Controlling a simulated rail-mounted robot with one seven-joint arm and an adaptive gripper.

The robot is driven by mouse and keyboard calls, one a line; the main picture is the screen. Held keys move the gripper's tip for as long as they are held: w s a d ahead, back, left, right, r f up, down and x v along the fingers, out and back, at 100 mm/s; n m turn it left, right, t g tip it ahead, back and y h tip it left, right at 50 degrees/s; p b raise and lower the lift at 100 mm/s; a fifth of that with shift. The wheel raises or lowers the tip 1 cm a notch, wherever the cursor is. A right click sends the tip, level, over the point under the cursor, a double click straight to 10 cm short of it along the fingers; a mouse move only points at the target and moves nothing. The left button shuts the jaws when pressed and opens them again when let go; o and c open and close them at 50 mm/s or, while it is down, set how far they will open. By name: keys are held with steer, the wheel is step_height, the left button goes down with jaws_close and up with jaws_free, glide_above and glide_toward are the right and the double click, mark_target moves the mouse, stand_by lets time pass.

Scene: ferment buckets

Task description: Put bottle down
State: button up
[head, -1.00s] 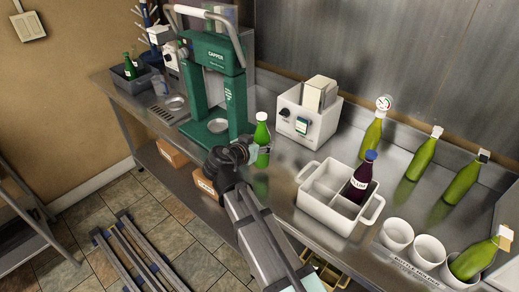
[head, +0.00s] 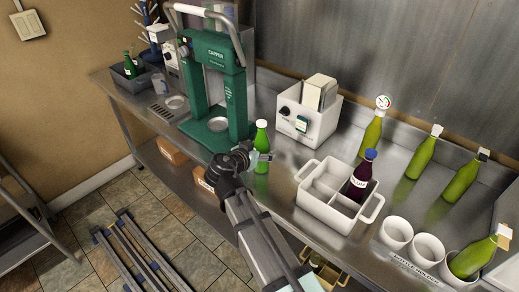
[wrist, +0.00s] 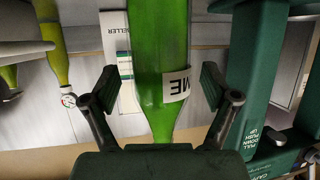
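The green bottle (head: 261,150) with a white cap stands upright on the steel counter, in front of the white machine and right of the green capper. My gripper (head: 258,157) is at the bottle, low over the counter's front edge. In the wrist view the bottle (wrist: 160,70) is between my two fingers (wrist: 162,92), with a visible gap on each side. The fingers are open and do not appear to touch it. Its label shows upside down there.
The green capper (head: 215,80) stands close on the left. A white machine (head: 305,110) is behind. A white divided crate (head: 325,200) with a dark bottle (head: 362,178) is to the right. Further right are several green bottles and white bottle holders (head: 397,233).

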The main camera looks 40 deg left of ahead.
steer(key=shift+r, duration=0.2)
steer(key=b+v, duration=0.2)
steer(key=v, duration=1)
steer(key=shift+f, duration=0.15)
